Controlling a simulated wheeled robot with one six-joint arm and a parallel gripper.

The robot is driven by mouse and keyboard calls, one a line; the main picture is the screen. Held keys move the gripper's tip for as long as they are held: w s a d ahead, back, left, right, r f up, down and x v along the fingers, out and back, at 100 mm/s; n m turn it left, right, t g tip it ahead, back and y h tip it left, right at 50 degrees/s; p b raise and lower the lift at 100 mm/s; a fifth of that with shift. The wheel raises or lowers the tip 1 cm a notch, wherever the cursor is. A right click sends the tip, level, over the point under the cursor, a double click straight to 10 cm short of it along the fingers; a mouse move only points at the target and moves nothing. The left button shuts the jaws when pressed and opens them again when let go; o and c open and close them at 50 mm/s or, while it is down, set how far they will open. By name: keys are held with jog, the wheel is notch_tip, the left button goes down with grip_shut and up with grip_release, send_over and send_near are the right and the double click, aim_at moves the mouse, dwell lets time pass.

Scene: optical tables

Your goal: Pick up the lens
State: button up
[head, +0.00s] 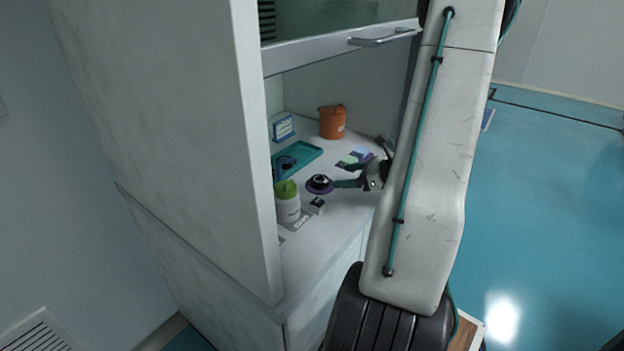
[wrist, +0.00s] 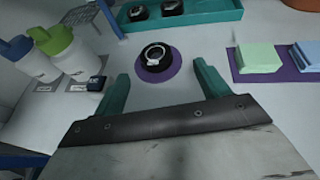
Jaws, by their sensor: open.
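The lens (wrist: 156,55) is a round dark ring with a pale centre, lying on a purple round pad (wrist: 177,66) in the wrist view. In the head view the lens (head: 319,181) sits on the white worktop inside the cabinet. My gripper (wrist: 160,85) has two teal fingers spread wide apart, with nothing between them. Its fingertips are on the near side of the lens, one to the left and one to the right. In the head view my gripper (head: 345,174) reaches in from the right, close to the lens. Its height above the worktop is hard to judge.
White bottles with a green cap (wrist: 65,50) and a blue cap (wrist: 25,58) stand left, beside a small dark box (wrist: 96,83). A teal tray (wrist: 225,12) with round items lies behind. Green (wrist: 258,57) and blue (wrist: 308,55) blocks sit right. An orange container (head: 332,122) stands at the back.

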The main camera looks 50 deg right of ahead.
aim_at(321, 179)
jog(key=x, duration=0.7)
jog(key=shift+a, duration=0.35)
jog(key=shift+s, duration=0.1)
jog(key=c, duration=1.2)
